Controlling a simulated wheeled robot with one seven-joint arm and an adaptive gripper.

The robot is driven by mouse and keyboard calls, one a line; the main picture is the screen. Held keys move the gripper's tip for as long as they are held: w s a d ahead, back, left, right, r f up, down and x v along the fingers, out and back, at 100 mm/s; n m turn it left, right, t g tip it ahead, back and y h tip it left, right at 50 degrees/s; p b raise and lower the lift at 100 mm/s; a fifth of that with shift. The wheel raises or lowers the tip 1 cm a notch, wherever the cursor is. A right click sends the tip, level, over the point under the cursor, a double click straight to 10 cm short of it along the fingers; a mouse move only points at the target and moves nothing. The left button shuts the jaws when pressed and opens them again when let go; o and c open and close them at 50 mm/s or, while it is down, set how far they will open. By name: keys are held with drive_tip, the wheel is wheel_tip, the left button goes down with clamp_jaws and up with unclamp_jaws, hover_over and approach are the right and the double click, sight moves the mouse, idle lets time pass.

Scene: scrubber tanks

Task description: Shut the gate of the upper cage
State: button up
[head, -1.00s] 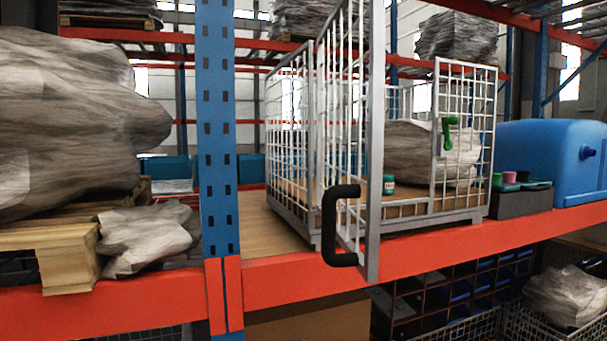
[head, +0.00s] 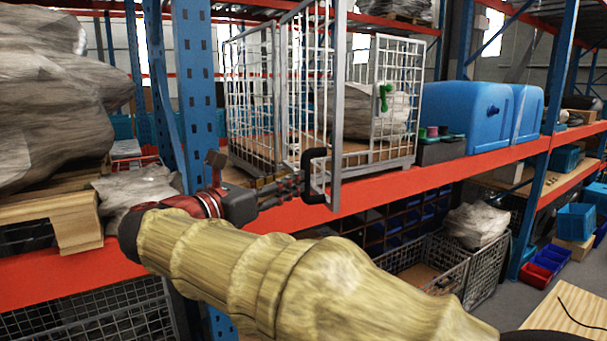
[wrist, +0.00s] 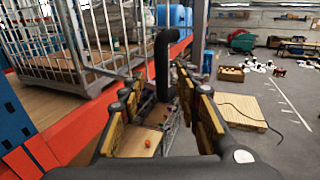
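The upper cage (head: 395,150) is a white wire cage on the orange shelf beam. Its gate (head: 338,110) stands open, swung outward past the shelf edge. A black C-shaped handle (head: 307,178) is on the gate's free edge; it also shows in the wrist view (wrist: 163,62). My gripper (head: 290,188) is just left of the handle. In the wrist view my gripper (wrist: 161,85) has its fingers apart, with the handle's lower end between or just beyond the tips. Contact cannot be told.
A blue upright (head: 197,90) stands left of the cage, close to my gripper. A wrapped load (head: 55,90) on a pallet is farther left. A blue tank (head: 470,115) stands right of the cage. Lower wire baskets (head: 470,265) are below. Open floor (wrist: 285,105) shows right in the wrist view.

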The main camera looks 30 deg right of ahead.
drive_tip(key=p+x, duration=0.1)
drive_tip(key=x, duration=0.6)
drive_tip(key=shift+d, duration=0.2)
drive_tip(key=shift+c, duration=0.4)
drive_tip(key=c, duration=0.8)
